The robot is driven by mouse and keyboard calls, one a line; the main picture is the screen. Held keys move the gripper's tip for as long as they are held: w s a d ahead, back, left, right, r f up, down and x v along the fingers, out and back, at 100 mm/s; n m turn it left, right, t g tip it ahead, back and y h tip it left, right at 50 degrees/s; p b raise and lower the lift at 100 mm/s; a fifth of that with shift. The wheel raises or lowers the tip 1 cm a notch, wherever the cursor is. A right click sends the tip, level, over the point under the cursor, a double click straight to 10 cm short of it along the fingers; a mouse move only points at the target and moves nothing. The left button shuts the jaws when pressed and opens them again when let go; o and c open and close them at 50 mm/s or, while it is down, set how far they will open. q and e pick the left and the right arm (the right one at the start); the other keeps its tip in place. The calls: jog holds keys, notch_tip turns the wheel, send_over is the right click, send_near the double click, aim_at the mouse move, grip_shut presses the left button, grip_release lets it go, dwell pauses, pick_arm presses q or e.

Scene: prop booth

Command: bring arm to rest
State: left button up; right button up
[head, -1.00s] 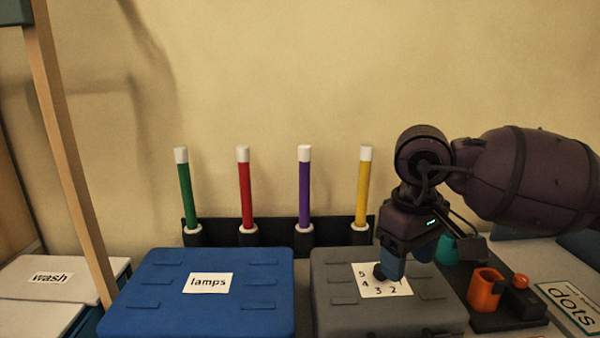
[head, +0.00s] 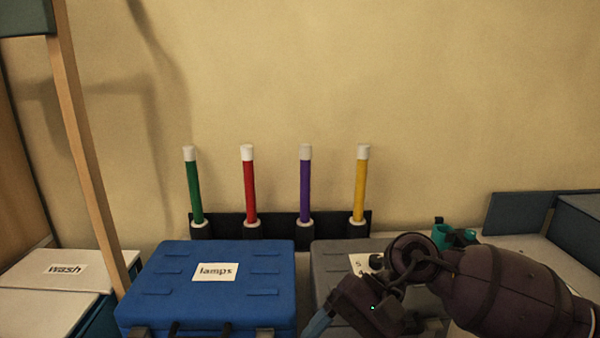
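My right arm comes in from the right, and its gripper (head: 318,322) hangs low over the front of the grey case (head: 330,262). Only part of one blue finger shows at the bottom edge, so I cannot see whether the gripper is open or shut. The arm hides much of the grey case and most of its number card (head: 362,263). My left gripper is not in view.
A blue case (head: 215,255) labelled "lamps" stands left of the grey case. Behind them a black rack (head: 280,227) holds green, red, purple and yellow sticks upright. A wooden post (head: 90,170) rises at left near a "wash" box (head: 62,268). A teal item (head: 441,236) stands right.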

jog(key=d+f+n+t+p, duration=0.2)
jog(key=d+f+n+t, duration=0.3)
jog(key=n+t, duration=0.65)
jog(key=d+f+n+t+p, duration=0.1)
jog(key=d+f+n+t, duration=0.4)
jog(key=n+t, duration=0.65)
jog(key=s+d+f+m+g+h, duration=0.3)
jog(key=s+d+f+m, duration=0.3)
jog(key=s+f+m, duration=0.2)
jog(key=s+d+f+m+g+h+p, duration=0.1)
jog(key=s+d+f+m+g+h, duration=0.2)
jog(key=s+d+f+m+h, duration=0.3)
notch_tip(320, 180, down, 2)
jog(key=s+m, duration=0.2)
jog(key=m, duration=0.3)
jog(key=shift+s+d+f+m+g+h, duration=0.25)
jog(key=shift+s+d+m+g+h, duration=0.05)
jog(key=shift+s+d, duration=0.1)
